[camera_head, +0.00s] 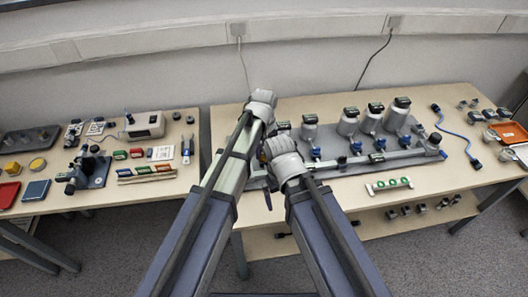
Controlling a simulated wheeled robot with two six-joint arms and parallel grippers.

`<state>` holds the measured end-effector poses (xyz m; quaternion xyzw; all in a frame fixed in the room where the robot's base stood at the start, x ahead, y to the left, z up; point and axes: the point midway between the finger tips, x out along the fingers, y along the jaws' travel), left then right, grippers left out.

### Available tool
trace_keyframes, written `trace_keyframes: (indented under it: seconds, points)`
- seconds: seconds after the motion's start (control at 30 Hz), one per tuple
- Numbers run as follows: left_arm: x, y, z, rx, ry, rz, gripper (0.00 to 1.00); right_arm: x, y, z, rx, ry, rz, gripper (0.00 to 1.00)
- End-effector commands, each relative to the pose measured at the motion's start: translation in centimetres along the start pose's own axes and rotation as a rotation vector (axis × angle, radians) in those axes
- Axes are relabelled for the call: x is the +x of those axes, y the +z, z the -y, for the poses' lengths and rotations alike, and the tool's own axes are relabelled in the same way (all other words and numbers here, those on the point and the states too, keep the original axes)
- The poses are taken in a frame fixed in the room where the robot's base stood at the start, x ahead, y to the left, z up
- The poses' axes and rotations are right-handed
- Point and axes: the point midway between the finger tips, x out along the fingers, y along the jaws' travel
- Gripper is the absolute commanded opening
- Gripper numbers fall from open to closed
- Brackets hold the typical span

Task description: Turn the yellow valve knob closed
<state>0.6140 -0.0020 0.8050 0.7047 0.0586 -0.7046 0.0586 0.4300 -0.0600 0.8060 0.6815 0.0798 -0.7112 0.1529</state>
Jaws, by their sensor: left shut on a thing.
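The manifold (400,156) is a long grey bar with blue valve knobs (356,147) on a grey plate on the right table. No yellow valve knob can be made out on it; its left end is hidden behind my arms. My left gripper (270,130) is at that left end, mostly covered by the wrists. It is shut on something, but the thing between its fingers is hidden. My right arm's pale wrist (284,156) is close beside it, lower in the picture. The right gripper's fingers cannot be made out.
Several grey canisters (371,118) stand behind the manifold. A small rack with green rings (389,186) lies in front. A blue cable (452,132) is at the right. The left table (120,188) holds a microscope-like device (89,170), boxes and tools. A gap separates the tables.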

Motion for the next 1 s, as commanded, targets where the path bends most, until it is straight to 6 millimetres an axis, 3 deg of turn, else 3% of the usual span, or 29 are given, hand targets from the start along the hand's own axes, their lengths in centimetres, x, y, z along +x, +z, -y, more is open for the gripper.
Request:
trace_keyframes:
  seconds: [0.47, 0.5, 0.77, 1.0]
  points:
    - [0.01, 0.03, 0.01, -0.014, 0.000, 0.001, 0.00, 0.01, 0.00, 0.00, 0.000, 0.000, 0.000, 1.00]
    - [0.01, 0.03, 0.01, -0.014, 0.000, 0.001, 0.39, 0.01, 0.00, 0.00, 0.000, 0.000, 0.000, 1.00]
    - [0.01, 0.01, 0.01, -0.013, 0.000, 0.000, 0.68, 0.01, 0.00, 0.00, 0.000, 0.000, 0.000, 1.00]
    - [-0.01, 0.01, 0.00, -0.013, 0.000, 0.000, 0.68, -0.01, 0.00, 0.00, 0.000, 0.000, 0.000, 1.00]
